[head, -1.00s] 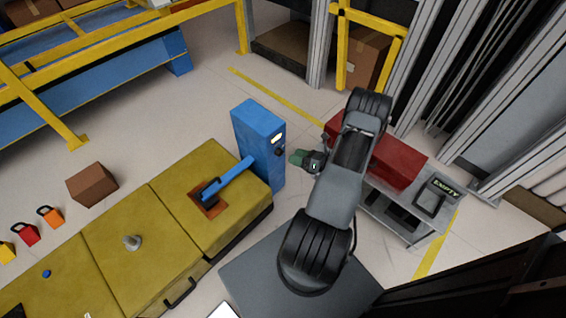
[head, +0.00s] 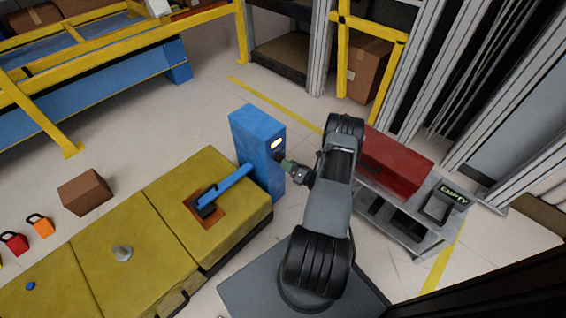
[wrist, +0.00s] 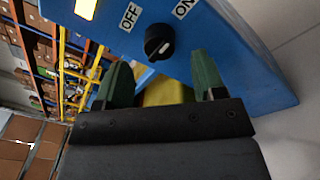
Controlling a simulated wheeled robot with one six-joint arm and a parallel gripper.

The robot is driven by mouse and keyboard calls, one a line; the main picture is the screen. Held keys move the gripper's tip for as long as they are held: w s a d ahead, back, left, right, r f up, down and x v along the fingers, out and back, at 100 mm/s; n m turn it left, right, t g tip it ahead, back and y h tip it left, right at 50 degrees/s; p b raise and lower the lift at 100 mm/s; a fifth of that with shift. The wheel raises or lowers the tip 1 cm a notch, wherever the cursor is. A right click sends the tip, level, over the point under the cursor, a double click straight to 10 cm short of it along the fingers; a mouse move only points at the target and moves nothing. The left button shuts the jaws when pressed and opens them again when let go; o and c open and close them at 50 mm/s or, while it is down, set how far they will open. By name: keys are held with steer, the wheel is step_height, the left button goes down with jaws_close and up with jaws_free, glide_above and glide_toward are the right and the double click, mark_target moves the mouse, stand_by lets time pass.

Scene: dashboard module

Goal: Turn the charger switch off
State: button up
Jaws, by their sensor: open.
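The charger is a blue box (head: 258,140) standing at the end of the yellow units in the head view. In the wrist view its face (wrist: 222,45) carries a round black switch knob (wrist: 159,42) with a white mark, below the printed words OFF and ON. I cannot tell for sure which word the mark points to. My gripper (wrist: 161,72) has green fingertips, open and spread wider than the knob, with nothing between them. The knob shows just beyond the fingertips. In the head view my gripper (head: 286,163) is close to the charger's face; contact cannot be told.
A blue lever (head: 225,186) lies on the yellow unit (head: 165,215) beside the charger. A grey cart (head: 405,230) with a red box (head: 395,160) stands close to the right of my arm. A brown box (head: 86,192) sits at left. Open floor lies behind the charger.

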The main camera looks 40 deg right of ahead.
mark_target(281, 160)
steer(key=shift+b+x, duration=0.3)
steer(key=shift+x, duration=1.6)
steer(key=shift+c, duration=0.3)
steer(key=c, duration=0.9)
steer(key=shift+o, duration=0.2)
